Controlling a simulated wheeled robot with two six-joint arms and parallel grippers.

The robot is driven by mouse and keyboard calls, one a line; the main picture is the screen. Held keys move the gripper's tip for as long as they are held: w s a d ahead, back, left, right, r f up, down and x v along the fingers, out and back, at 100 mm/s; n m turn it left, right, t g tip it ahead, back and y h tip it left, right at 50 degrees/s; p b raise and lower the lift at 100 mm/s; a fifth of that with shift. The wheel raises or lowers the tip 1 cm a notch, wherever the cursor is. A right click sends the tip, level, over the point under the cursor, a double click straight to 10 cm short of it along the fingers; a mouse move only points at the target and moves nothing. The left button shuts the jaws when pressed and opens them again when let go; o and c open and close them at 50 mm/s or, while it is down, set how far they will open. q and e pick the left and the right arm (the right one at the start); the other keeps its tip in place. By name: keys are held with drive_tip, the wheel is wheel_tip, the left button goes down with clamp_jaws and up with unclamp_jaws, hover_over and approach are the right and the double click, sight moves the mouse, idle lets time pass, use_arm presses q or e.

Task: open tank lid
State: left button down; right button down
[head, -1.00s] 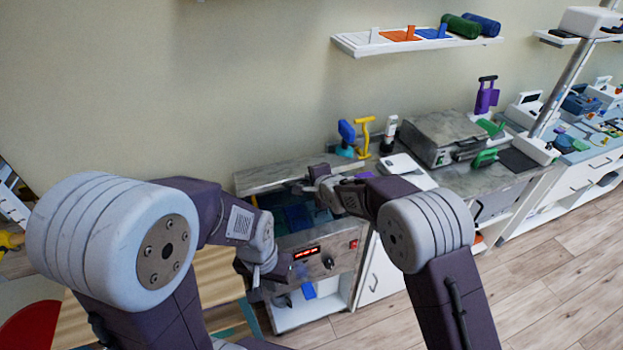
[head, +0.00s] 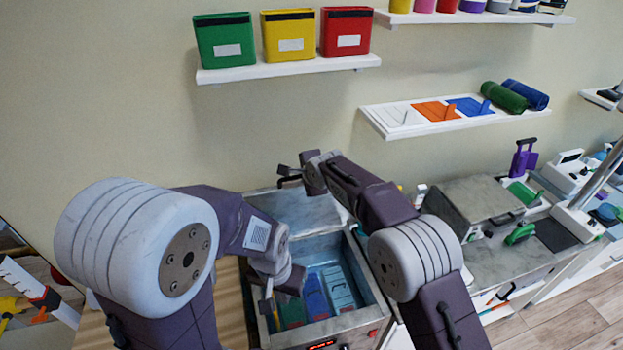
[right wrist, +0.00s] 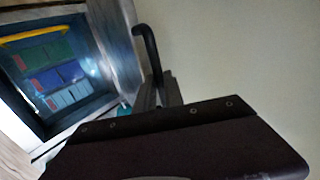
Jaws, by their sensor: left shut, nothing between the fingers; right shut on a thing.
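The tank (head: 372,272) stands open at the centre of the head view, with green, blue and light blue packs visible inside. Its grey lid (head: 305,212) is tilted up steeply at the back of the tank. My right gripper (head: 287,174) is shut on the lid's dark handle at the raised edge. In the right wrist view the bent black handle (right wrist: 148,48) runs down to the fingers (right wrist: 160,92), beside the lid (right wrist: 113,45). My left gripper (head: 268,300) is shut and empty near the tank's left side; its fingertips show only partly.
A worktop (head: 450,270) with a grey box-like device (head: 475,205) lies to the right. A shelf (head: 430,125) with coloured pads and rolls is above. Green, yellow and red bins (head: 288,38) stand on a higher shelf. Wall space behind the lid is clear.

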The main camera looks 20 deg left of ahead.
drive_tip(key=shift+w+a+r, duration=0.3)
drive_tip(key=shift+a, duration=0.05)
drive_tip(key=shift+w+a+r, duration=0.1)
drive_tip(key=shift+w+a, duration=0.05)
drive_tip(key=shift+w, duration=0.1)
drive_tip(key=shift+w+p, duration=0.3)
use_arm(q)
drive_tip(key=shift+w+a+r, duration=0.35)
drive_tip(key=shift+w+r, duration=0.05)
drive_tip(key=shift+r, duration=0.2)
drive_tip(key=shift+s, duration=0.1)
use_arm(e)
drive_tip(key=c, duration=1.5)
unclamp_jaws()
drive_tip(key=shift+s, duration=0.1)
use_arm(q)
drive_tip(key=shift+s+d, duration=0.1)
use_arm(e)
drive_tip(key=shift+s, duration=0.1)
